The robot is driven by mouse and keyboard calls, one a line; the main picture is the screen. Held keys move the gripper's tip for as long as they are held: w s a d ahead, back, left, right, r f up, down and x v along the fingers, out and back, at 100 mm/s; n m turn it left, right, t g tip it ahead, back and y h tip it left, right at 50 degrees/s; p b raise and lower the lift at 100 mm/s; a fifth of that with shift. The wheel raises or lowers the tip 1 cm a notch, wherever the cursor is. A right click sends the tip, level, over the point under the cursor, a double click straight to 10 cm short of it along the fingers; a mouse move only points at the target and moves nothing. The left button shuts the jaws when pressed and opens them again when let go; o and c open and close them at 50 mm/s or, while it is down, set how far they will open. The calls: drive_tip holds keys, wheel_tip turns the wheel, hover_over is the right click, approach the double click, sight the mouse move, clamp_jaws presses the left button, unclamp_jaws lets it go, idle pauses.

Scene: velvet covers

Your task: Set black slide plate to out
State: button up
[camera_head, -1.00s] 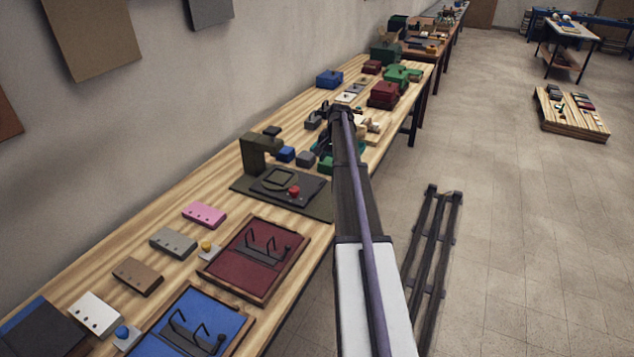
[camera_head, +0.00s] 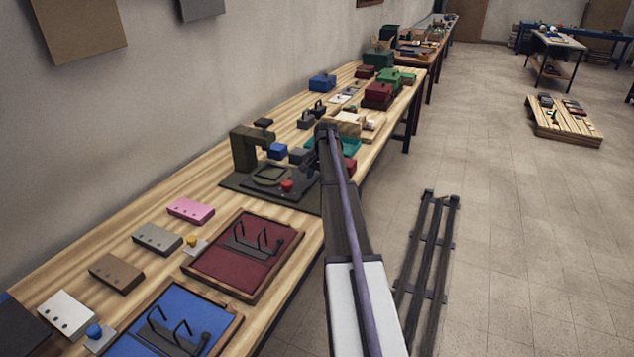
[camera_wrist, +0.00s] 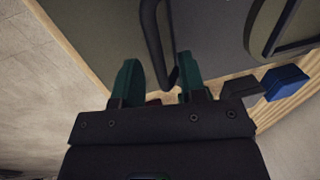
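The black slide plate (camera_head: 304,187) lies flat on the dark olive base of a press-like fixture (camera_head: 245,150), with a red knob (camera_head: 287,185) and a raised frame near it. My gripper (camera_head: 312,163) is low over the right end of the plate, partly hidden by my arm. In the wrist view my two green fingers (camera_wrist: 160,80) are apart. A black bar-shaped handle (camera_wrist: 153,40) reaches down into the gap between them; I cannot tell whether either finger touches it. The raised frame (camera_wrist: 258,30) shows at the right.
A blue block (camera_head: 278,150) and a grey block (camera_head: 298,155) stand behind the plate. A red tray (camera_head: 215,262) and a blue tray (camera_head: 150,330) with wire hooks lie nearer.

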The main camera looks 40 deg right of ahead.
drive_tip(key=shift+c, duration=0.2)
clamp_jaws()
